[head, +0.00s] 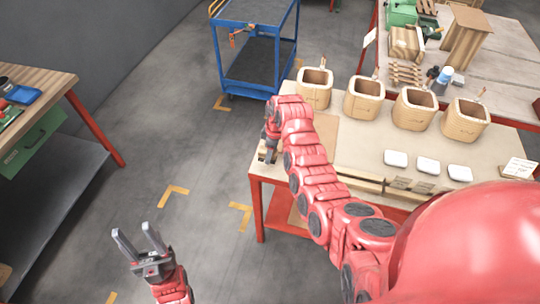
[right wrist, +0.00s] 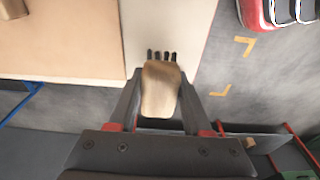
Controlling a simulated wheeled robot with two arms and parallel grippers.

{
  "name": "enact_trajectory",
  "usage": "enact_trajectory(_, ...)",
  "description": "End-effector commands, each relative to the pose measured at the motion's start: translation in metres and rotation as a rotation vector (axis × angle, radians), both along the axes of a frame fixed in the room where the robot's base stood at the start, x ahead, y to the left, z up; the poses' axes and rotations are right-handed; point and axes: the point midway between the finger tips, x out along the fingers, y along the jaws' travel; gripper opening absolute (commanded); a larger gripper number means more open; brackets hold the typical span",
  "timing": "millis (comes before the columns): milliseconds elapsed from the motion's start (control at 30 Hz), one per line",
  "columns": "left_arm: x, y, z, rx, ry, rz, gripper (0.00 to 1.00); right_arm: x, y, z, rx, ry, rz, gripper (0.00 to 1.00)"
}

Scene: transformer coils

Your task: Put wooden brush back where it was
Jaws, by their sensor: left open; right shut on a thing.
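The wooden brush (right wrist: 160,90) is between the fingers of my right gripper (right wrist: 160,112) in the right wrist view, with its dark bristle tufts pointing away from the gripper. In the head view my right gripper (head: 268,154) is at the left end of the workbench (head: 352,160), near its corner. The brush is mostly hidden there by my right arm, and I cannot tell whether it touches the bench top. My left gripper (head: 140,242) is open and empty above the floor at the lower left.
Several wooden coil boxes (head: 363,99) stand along the bench's back edge. White blocks (head: 428,165) lie in front of them. A blue cart (head: 255,45) stands beyond the bench. A second table (head: 40,90) is at the far left. The floor between is clear.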

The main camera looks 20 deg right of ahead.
Motion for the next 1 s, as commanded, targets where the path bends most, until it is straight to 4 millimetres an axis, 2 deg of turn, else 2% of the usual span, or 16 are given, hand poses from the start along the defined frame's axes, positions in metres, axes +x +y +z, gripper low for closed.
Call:
enact_trajectory(33,0.000,0.000,0.008,0.000,0.000,0.000,0.50,-0.002,0.000,-0.003,0.001,0.007,0.000,0.00)
enact_trajectory(200,0.000,0.000,0.015,0.000,0.000,0.000,0.50,-0.001,-0.001,-0.018,-0.001,0.004,-0.001,0.00)
enact_trajectory(600,0.000,0.000,0.009,0.000,0.000,0.000,0.50,0.000,0.000,-0.027,-0.001,-0.001,0.000,0.00)
enact_trajectory(633,0.000,0.000,0.010,0.000,0.000,0.000,0.50,0.000,0.000,-0.026,-0.001,-0.001,0.000,0.53)
enact_trajectory(767,0.000,0.000,0.011,0.000,0.000,0.000,0.50,0.000,0.000,-0.026,-0.001,-0.001,0.000,0.76)
enact_trajectory(800,0.000,0.000,0.011,0.000,0.000,0.000,0.50,0.000,0.000,-0.026,-0.001,-0.001,0.000,0.79)
enact_trajectory(1000,0.000,0.000,0.011,0.000,0.000,0.000,0.50,0.000,0.000,-0.026,0.000,0.000,0.000,0.79)
